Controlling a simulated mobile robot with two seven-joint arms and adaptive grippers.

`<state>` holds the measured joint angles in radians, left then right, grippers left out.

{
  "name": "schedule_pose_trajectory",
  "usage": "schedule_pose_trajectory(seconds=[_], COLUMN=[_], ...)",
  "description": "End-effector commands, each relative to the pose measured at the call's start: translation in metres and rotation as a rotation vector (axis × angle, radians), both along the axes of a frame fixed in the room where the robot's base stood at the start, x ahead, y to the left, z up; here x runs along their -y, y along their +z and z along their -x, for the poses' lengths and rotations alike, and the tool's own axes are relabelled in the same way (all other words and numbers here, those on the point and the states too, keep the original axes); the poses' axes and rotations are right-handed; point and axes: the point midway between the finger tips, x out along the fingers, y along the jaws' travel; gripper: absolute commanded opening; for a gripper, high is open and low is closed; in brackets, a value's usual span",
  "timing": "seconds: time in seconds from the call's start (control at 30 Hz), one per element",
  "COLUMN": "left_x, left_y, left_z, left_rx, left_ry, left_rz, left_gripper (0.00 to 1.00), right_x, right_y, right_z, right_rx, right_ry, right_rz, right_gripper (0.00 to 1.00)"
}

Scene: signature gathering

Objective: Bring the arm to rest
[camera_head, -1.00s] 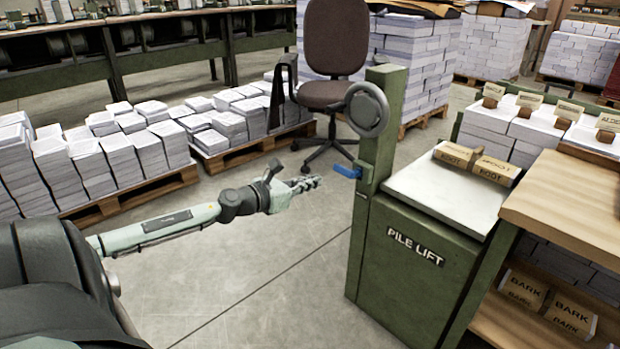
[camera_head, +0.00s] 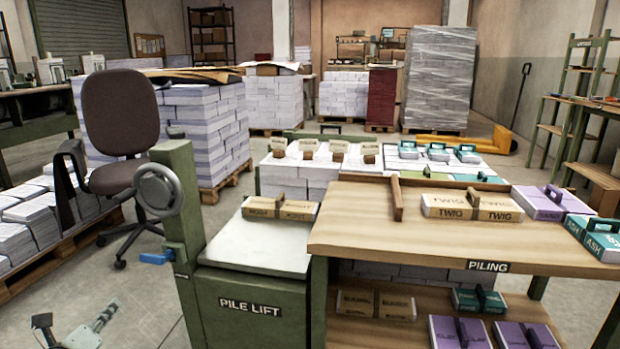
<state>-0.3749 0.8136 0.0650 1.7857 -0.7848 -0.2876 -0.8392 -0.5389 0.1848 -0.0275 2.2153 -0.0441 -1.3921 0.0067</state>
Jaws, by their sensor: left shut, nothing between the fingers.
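My left gripper (camera_head: 108,312) shows at the bottom left edge of the picture, with only its fingers and a bit of the wrist in view. Its fingers are shut with nothing between them. It is over the grey floor, left of and apart from the green pile lift (camera_head: 252,309). The rest of the left arm is cut off by the frame. My right gripper is not in view.
A wooden piling table (camera_head: 400,238) holds labelled bundles. Pallets of paper stacks stand at left.

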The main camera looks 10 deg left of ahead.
Motion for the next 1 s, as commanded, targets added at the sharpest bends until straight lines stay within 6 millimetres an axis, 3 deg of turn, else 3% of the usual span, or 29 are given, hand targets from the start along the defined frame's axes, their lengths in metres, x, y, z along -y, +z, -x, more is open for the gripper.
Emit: schedule_pose_trajectory(seconds=[0.03, 0.1, 0.2, 0.3, 0.4, 0.5, 0.63, 0.73, 1.0], left_x=[0.009, 0.021, 0.050, 0.093, 0.140, 0.179, 0.210, 0.219, 0.219], left_y=[-0.030, -0.070, -0.123, -0.164, -0.191, -0.204, -0.211, -0.213, -0.213], left_z=[0.023, 0.055, 0.101, 0.146, 0.184, 0.213, 0.234, 0.240, 0.240], left_rx=[-0.005, -0.015, -0.051, -0.100, -0.158, -0.209, -0.253, -0.266, -0.266], left_ry=[0.155, 0.373, 0.654, 0.913, 1.138, 1.311, 1.446, 1.482, 1.482], left_rz=[0.267, 0.591, 0.957, 1.242, 1.448, 1.581, 1.666, 1.688, 1.688], left_gripper=[0.00, 0.00, 0.00, 0.00, 0.00, 0.00, 0.00, 0.00, 0.00], right_x=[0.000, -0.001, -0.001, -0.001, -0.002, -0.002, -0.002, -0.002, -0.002], right_y=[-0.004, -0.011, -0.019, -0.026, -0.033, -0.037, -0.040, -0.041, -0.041], right_z=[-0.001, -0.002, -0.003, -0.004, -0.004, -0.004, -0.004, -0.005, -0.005], right_rx=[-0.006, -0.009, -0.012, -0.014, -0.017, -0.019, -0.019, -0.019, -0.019], right_ry=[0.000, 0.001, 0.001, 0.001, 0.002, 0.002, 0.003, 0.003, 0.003], right_rz=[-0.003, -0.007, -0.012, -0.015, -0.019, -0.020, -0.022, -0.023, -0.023], right_gripper=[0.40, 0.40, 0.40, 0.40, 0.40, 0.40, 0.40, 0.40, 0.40])
